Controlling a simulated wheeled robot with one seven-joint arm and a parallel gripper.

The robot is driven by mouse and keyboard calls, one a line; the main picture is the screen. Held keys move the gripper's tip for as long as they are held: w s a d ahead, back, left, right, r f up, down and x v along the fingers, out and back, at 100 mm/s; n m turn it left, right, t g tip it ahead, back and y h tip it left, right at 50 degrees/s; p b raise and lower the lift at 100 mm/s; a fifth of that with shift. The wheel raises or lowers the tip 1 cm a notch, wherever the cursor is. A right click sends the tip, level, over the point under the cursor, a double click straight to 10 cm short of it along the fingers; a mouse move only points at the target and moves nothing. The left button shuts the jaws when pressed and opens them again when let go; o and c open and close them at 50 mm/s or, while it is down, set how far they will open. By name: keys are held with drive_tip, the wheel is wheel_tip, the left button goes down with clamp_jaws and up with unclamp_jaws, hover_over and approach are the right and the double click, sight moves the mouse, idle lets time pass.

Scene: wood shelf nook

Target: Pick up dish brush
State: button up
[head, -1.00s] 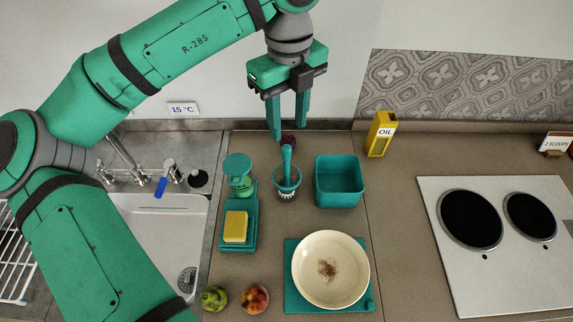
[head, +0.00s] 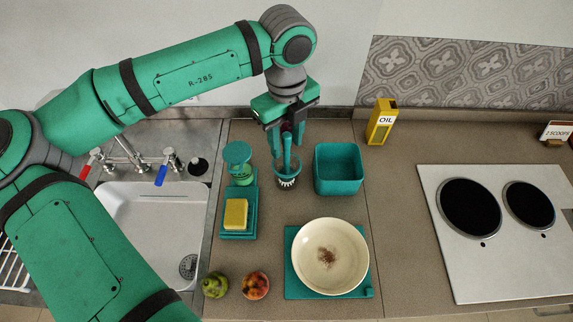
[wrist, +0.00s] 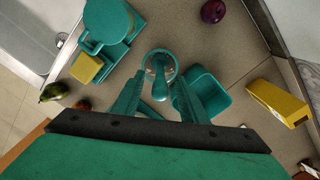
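The dish brush (head: 287,153) has a teal handle and pale bristles. It stands upright, bristles down, in a small round holder (head: 279,183) on the counter. In the wrist view the brush handle (wrist: 160,88) points up towards the camera, above the holder's round rim (wrist: 172,63). My gripper (head: 287,151) is open and points down. Its two fingers are on either side of the upper handle, with a gap showing on both sides in the wrist view (wrist: 160,78). I cannot tell from these views exactly how deep the fingers reach along the handle.
An empty-looking teal bin (head: 339,188) stands close on the right. A bowl (head: 330,270), a pear (head: 215,285) and an apple (head: 255,286) are in front. A purple onion (wrist: 213,11) lies behind.

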clamp_jaws()
drive_tip(key=shift+r, duration=0.1)
